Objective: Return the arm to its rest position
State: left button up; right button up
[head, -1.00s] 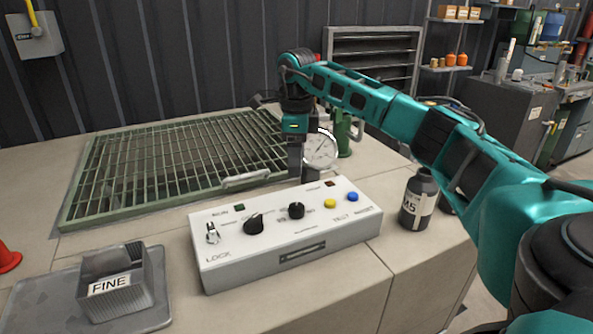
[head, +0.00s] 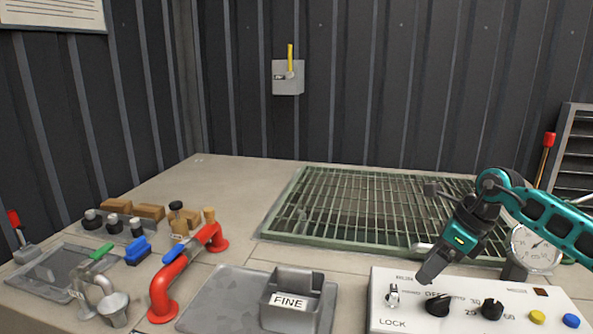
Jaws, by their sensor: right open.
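My right gripper (head: 430,273) comes in from the right and points down and to the left, just above the white control box (head: 440,305). Its jaws are open, and nothing shows between them. The control box carries a metal LOCK switch, black knobs, and yellow and blue buttons; its lower edge is cut off by the frame. A round gauge (head: 537,247) stands behind and to the right, beside my right arm. My left gripper is out of view.
A green grating (head: 350,210) lies behind the box. A grey FINE holder (head: 292,300) sits on a tray to the left. A yellow-lever box (head: 288,78) is on the wall.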

jog(key=s+a+r+m+t+y, duration=0.1)
jog(key=s+a+m+t+y, duration=0.15)
jog(key=a+y, duration=1.1)
jog(key=a+r+m+t+h, duration=0.2)
jog(key=a+r+m+t, duration=0.4)
jog(key=a+m+t, duration=0.3)
jog(key=s+d+f+m+h, duration=0.2)
jog(key=d+f+m+h, duration=0.25)
jog(key=m, duration=0.35)
jog(key=s+d+f+m+t+h, duration=0.1)
jog(key=s+d+f+m+h, duration=0.2)
jog(key=m+h, duration=0.45)
jog(key=s+d+f+m+h, duration=0.2)
jog(key=d+f+m+h, duration=0.2)
jog(key=m, duration=0.6)
jog(key=s+d+f+m+g, duration=0.1)
jog(key=s+f+m+g, duration=0.4)
jog(key=s, duration=0.6)
jog(key=s+d+f+m+g, duration=0.15)
jog(key=s+f+g, duration=0.45)
jog(key=s, duration=0.6)
jog(key=w+a+f+t+y, duration=0.2)
jog(key=w+a+f+t, duration=0.1)
jog(key=w+f+t, duration=0.4)
notch_tip(320, 180, down, 2)
jog(key=shift+w+a+f, duration=0.15)
jog(key=shift+w+a, duration=0.15)
jog(key=shift+w, duration=0.25)
